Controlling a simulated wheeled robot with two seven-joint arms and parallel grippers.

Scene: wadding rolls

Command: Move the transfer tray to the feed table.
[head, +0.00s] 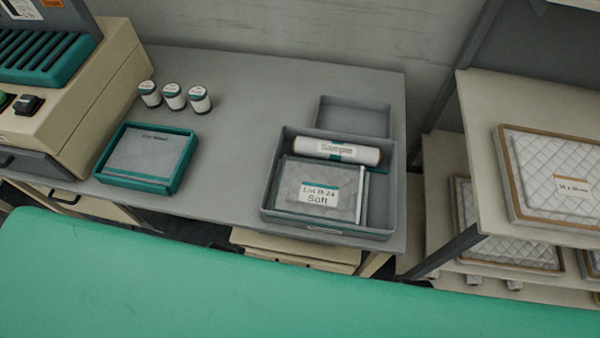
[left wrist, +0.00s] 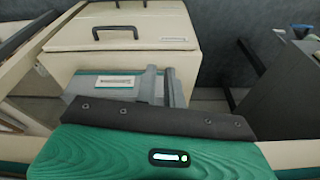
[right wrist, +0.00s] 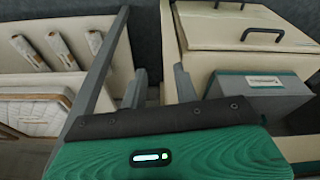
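In the head view a grey open tray (head: 268,192), which I take for the transfer tray, sits on the right part of a grey table (head: 235,110). It holds a white roll marked "Sample" (head: 312,148) at the back and a grey quilted pack labelled "Soft" (head: 302,190) in front. Which surface is the feed table, I cannot tell. Neither gripper shows in the head view. My left gripper (left wrist: 161,84) has its fingers slightly apart, nothing visible between them. My right gripper (right wrist: 161,86) is open wider and empty. Neither visibly touches the tray.
A cream machine (head: 85,95) stands left on the table, beside three small white rolls (head: 174,97) and a teal-edged tray (head: 122,178). A shallow grey tray (head: 352,117) lies behind the larger one. Shelves with quilted pads (head: 552,178) stand right. Cream boxes (head: 295,250) sit below.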

